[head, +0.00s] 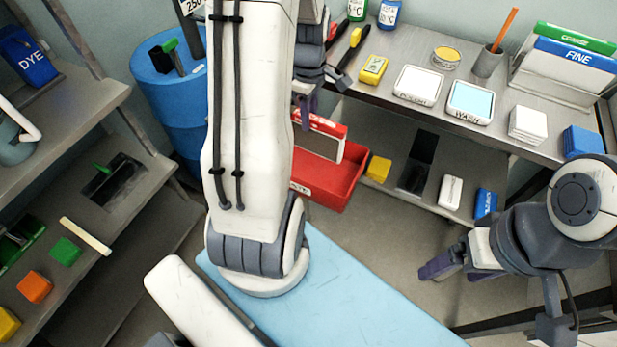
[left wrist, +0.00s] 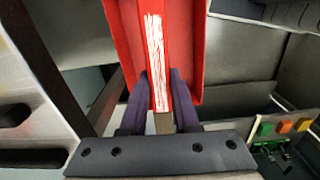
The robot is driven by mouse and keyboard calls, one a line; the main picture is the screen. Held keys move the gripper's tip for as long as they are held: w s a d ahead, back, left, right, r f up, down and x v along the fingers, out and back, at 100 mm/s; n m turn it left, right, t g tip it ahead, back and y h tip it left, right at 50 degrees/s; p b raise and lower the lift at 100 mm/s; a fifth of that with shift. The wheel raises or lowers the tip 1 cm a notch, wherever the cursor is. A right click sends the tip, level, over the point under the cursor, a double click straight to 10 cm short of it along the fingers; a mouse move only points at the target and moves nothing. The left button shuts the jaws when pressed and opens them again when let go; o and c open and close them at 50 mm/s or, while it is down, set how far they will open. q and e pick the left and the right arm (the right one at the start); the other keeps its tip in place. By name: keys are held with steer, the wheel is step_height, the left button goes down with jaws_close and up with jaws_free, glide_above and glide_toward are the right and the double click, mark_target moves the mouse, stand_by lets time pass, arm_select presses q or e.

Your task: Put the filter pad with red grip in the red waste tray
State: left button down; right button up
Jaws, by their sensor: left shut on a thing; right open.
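The filter pad with red grip (head: 320,140) hangs from my left gripper (head: 305,105) at the back centre of the head view. My left gripper is shut on it; purple fingers pinch it on both sides in the left wrist view (left wrist: 160,78), where its red and white edge (left wrist: 155,55) shows. The red waste tray (head: 335,195) lies just below and behind the pad in the head view; its red wall also shows in the left wrist view (left wrist: 192,45). My arm hides the tray's left part. I cannot tell whether pad and tray touch. My right gripper (head: 450,262) is open and empty.
A yellow block (head: 378,169) lies beside the tray on the lower shelf, with a black slotted plate (head: 418,165) further right. The bench (head: 410,112) above holds several items. A blue barrel (head: 170,100) stands left of my arm.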

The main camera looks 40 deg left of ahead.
mark_target(308, 145)
arm_select(q)
steer(key=shift+n, duration=0.3)
step_height(308, 145, down, 6)
steer(key=shift+s+a+r, duration=0.1)
steer(key=shift+s+r, duration=0.05)
steer(key=shift+r, duration=0.1)
steer(key=shift+f+b, duration=0.4)
steer(key=shift+f, duration=1.9)
steer(key=shift+f, duration=0.1)
steer(key=c, duration=0.7)
jaws_free()
steer(key=shift+o, duration=0.2)
step_height(308, 145, up, 12)
steer(key=shift+r+p, duration=0.15)
steer(key=shift+p, duration=0.35)
